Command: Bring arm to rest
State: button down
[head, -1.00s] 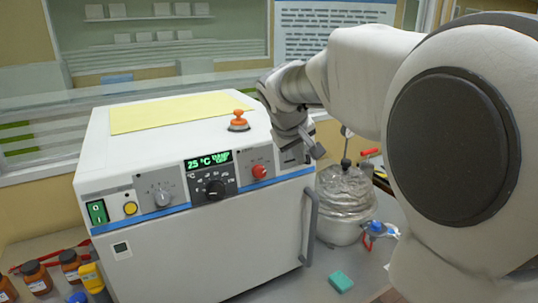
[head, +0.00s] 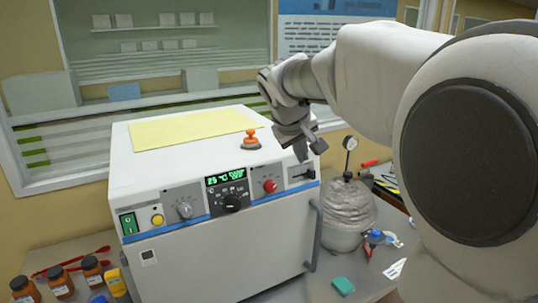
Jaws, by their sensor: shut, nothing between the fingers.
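My gripper (head: 309,146) hangs at the end of my arm, in the air in front of the right part of the white oven. Its fingers are shut and hold nothing. The large white oven (head: 230,262) stands on the bench.
A wrapped round vessel (head: 346,207) with a gauge (head: 350,143) stands right of the oven. A teal block (head: 343,286) lies on the bench before it. Brown bottles (head: 60,283) stand at the lower left.

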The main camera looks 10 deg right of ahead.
jog(key=s+a+f+y, duration=0.1)
jog(key=s+f, duration=0.1)
jog(key=s, duration=0.7)
jog(key=s+a+f+m+y, duration=0.1)
jog(key=s+a+f, duration=0.1)
jog(key=s, duration=0.7)
jog(key=s+a+f+m+y, duration=0.1)
jog(key=s+f, duration=0.3)
jog(key=s, duration=0.6)
jog(key=shift+a+g+y, duration=0.3)
jog(key=shift+a+y, duration=0.1)
jog(key=shift+y, duration=0.1)
jog(key=shift+s, duration=0.1)
dwell(3.5)
